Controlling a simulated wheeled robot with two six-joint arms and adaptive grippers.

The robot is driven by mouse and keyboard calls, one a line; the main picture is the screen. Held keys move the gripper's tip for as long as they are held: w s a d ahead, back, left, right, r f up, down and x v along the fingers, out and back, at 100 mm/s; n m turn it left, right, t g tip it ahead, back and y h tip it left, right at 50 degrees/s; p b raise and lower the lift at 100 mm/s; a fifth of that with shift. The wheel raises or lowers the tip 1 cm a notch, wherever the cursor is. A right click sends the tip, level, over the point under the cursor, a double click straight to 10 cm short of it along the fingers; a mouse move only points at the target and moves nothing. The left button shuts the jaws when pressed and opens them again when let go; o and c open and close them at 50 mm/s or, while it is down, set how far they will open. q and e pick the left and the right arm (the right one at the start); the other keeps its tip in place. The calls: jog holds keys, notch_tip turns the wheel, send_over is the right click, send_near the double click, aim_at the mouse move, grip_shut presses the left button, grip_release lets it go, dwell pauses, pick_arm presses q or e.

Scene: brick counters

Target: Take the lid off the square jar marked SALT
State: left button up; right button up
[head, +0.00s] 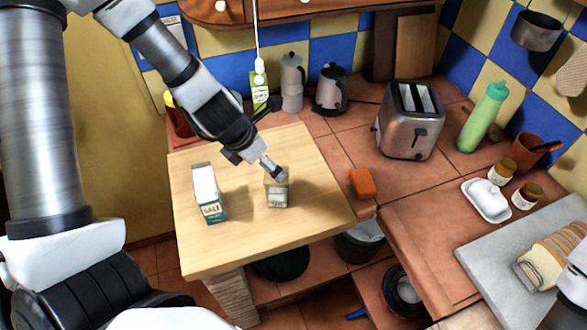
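A small square jar (277,197) with a pale label and a brownish top stands upright on the light wooden table (235,245). Its label is too small to read. My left gripper (273,169) points down at the jar's top, its fingertips at or just above the lid. The fingers appear close together, but I cannot tell whether they hold the lid, which they partly hide. A white and green carton (211,208) marked SALT stands upright to the left of the jar, apart from it. My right gripper is not in view.
An orange block (362,182) lies on the tiled counter just right of the table. A toaster (408,128), a kettle (330,90) and a moka pot (292,82) stand behind. The front of the wooden table is clear.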

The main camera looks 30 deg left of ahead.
pick_arm(q)
jog(key=b+x, duration=0.3)
jog(key=x, duration=0.2)
jog(key=shift+d, duration=0.2)
jog(key=shift+w+d+f+b, duration=0.1)
jog(key=shift+w+f+b, duration=0.2)
jog(key=shift+b, duration=0.05)
jog(key=shift+w, duration=0.1)
jog(key=shift+r, duration=0.1)
jog(key=shift+c, duration=0.4)
jog(key=shift+s, duration=0.3)
jog(key=c, duration=1)
jog(key=shift+c, duration=0.2)
